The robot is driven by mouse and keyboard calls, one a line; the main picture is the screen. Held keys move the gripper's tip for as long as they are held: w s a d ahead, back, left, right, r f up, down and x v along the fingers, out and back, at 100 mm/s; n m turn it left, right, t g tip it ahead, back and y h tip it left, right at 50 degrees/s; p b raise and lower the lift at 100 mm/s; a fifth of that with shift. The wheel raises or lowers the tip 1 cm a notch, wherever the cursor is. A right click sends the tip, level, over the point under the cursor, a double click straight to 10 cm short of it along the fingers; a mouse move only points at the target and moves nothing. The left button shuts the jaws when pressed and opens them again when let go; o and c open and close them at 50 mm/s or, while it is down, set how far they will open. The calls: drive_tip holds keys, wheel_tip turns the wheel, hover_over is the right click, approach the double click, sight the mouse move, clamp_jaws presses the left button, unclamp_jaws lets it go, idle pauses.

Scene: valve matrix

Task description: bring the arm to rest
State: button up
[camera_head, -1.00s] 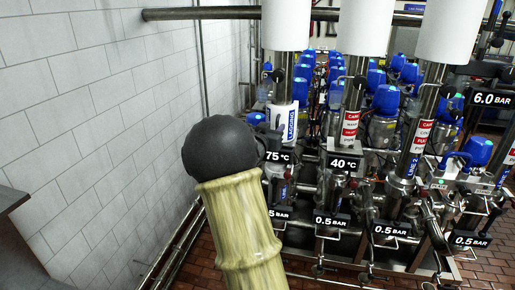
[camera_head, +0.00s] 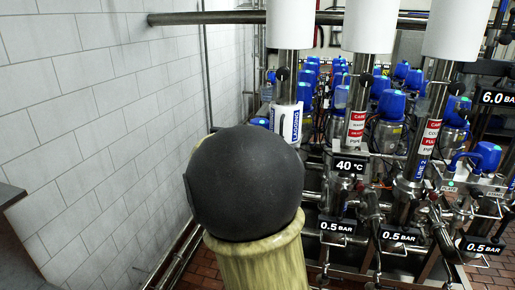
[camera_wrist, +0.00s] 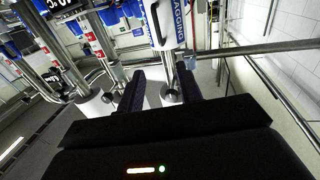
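My arm shows in the head view as a large black rounded joint (camera_head: 246,183) above a pale yellow sleeved link (camera_head: 264,264). It stands in front of the left part of the valve rack. My gripper is not visible in the head view. In the wrist view, my gripper (camera_wrist: 160,78) has two dark fingers apart with a gap between them. I see nothing held between them. Pipes and a white cylinder with a blue "LAGGING" label (camera_wrist: 178,24) show beyond the fingers; I cannot tell how far off they are.
The valve rack has several blue-capped valves (camera_head: 391,104), steel pipes and gauge labels such as "40 °C" (camera_head: 350,166). A white tiled wall (camera_head: 110,120) runs along the left. A horizontal pipe (camera_head: 205,18) crosses the top. A dark-topped edge (camera_head: 10,195) stands at far left.

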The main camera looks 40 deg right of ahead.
idle(0.3)
drive_tip(key=s+a+f+n+y+b, duration=0.1)
drive_tip(key=a+f+n+y, duration=0.8)
drive_tip(key=a+f+y, duration=0.7)
drive_tip(key=s+a+f+n+g, duration=0.1)
drive_tip(key=s+a+f+g, duration=0.2)
drive_tip(key=s, duration=0.4)
drive_tip(key=s+a+f+n+g, duration=0.2)
drive_tip(key=s+a+f, duration=0.3)
drive_tip(key=s, duration=0.3)
drive_tip(key=shift+s+f+g, duration=0.3)
drive_tip(key=shift+f+g, duration=0.3)
drive_tip(key=shift+f, duration=0.25)
drive_tip(key=shift+a, duration=0.1)
drive_tip(key=shift+w, duration=0.1)
